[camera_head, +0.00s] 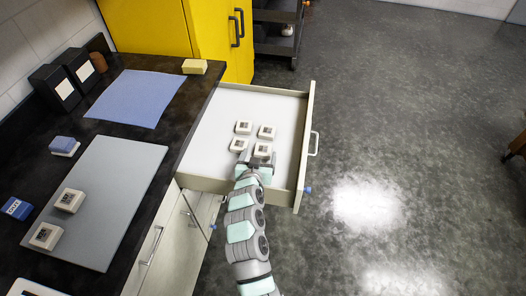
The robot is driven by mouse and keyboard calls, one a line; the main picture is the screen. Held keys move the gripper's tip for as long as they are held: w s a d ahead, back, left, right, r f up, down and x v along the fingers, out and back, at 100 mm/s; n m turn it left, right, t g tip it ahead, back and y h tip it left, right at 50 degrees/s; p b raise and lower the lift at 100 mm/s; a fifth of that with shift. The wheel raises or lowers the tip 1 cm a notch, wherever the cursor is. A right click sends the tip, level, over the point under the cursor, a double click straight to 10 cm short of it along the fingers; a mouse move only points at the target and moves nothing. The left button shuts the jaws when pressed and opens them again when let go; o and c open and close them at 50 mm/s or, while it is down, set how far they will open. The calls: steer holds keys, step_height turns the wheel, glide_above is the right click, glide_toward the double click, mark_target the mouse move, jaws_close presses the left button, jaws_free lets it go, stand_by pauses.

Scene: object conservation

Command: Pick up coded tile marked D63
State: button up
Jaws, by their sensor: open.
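Several small white coded tiles with dark square marks lie in the open drawer: one at the back left (243,127), one at the back right (266,131), one at the front left (239,145) and one at the front right (262,150). Two similar tiles lie on the grey board, an upper one (69,200) and a lower one (45,236). The marks are too small to read, so I cannot tell which is D63. My gripper (257,162) is open at the front right tile, over the drawer's near end. Its fingertips are too small to make out clearly.
The white drawer (205,135) is pulled out from the dark counter, with its walls around the tiles. The grey board (115,180), a blue cloth (135,98), black boxes (55,88) and a blue block (17,208) are on the counter. The drawer's left part is clear.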

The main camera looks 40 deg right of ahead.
mark_target(263, 150)
steer(key=d, duration=0.1)
steer(key=w+d+f, duration=0.1)
steer(key=d+f+b, duration=0.1)
steer(key=shift+w+d+f, duration=0.15)
steer(key=shift+w+f, duration=0.1)
steer(key=shift+w, duration=0.15)
steer(key=shift+w+d, duration=0.15)
steer(key=shift+w, duration=0.1)
steer(key=shift+c, duration=0.3)
steer(key=c, duration=1.5)
